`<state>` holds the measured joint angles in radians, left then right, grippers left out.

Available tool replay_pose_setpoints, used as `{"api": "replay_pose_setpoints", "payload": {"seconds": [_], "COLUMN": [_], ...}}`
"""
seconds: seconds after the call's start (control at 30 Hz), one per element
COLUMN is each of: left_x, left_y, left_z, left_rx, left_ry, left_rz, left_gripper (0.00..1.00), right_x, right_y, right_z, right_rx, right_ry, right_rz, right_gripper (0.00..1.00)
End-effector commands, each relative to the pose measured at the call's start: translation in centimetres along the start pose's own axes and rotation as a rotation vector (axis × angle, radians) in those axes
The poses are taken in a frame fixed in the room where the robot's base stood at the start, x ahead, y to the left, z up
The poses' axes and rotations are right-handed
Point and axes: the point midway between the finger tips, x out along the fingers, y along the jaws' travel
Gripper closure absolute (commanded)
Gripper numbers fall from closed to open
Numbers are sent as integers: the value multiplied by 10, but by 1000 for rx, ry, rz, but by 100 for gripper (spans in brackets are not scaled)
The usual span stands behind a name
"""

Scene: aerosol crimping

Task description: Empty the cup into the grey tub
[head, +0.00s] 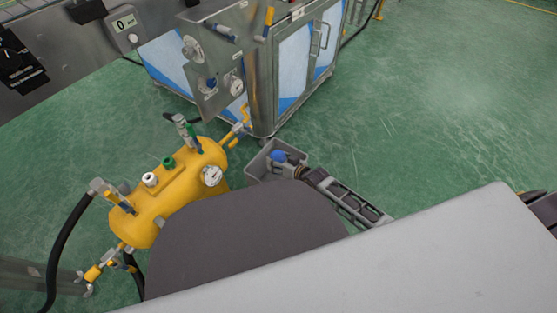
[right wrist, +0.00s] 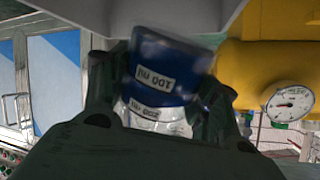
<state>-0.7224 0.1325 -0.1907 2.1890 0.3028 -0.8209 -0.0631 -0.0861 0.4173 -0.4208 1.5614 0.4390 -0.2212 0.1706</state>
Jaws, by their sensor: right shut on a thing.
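The grey tub (head: 251,171) stands beyond the dark rounded part in the head view, to the right of the yellow tank. The blue cup (head: 279,156) shows small at the tub, over its opening. My right gripper (head: 291,163) is shut on the cup. In the right wrist view the blue cup (right wrist: 160,70) sits between the dark fingers of my right gripper (right wrist: 160,100). Its pale label reads upside down, and a clear, labelled part shows below it. The cup's exact tilt and contents cannot be told. My left gripper is not in view.
A yellow pressure tank (head: 185,185) with a gauge and valves stands left of the tub. A metal cabinet (head: 295,65) with blue-and-white panels stands behind it. A grey machine panel (head: 60,50) fills the upper left. Green floor (head: 430,100) is open at right.

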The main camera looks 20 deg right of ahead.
Motion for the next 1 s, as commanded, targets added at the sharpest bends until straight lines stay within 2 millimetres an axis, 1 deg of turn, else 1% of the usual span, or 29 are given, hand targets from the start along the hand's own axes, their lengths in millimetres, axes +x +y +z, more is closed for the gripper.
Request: {"api": "replay_pose_setpoints", "payload": {"seconds": [0.03, 0.4, 0.9, 1.0], "left_x": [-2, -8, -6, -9], "left_y": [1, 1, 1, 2], "left_z": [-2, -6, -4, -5], "left_rx": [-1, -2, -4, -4], "left_ry": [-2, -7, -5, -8], "left_rz": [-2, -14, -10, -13], "left_gripper": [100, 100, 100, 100], "right_x": [-1, -2, 0, 0], "right_y": [-1, -1, 0, 0], "right_z": [-3, -1, 1, 2], "right_rx": [8, 84, 186, 197], "right_ry": [-15, -166, -362, -385], "right_rz": [-1, 0, 0, 1], "right_gripper": [70, 70, 70, 70]}}
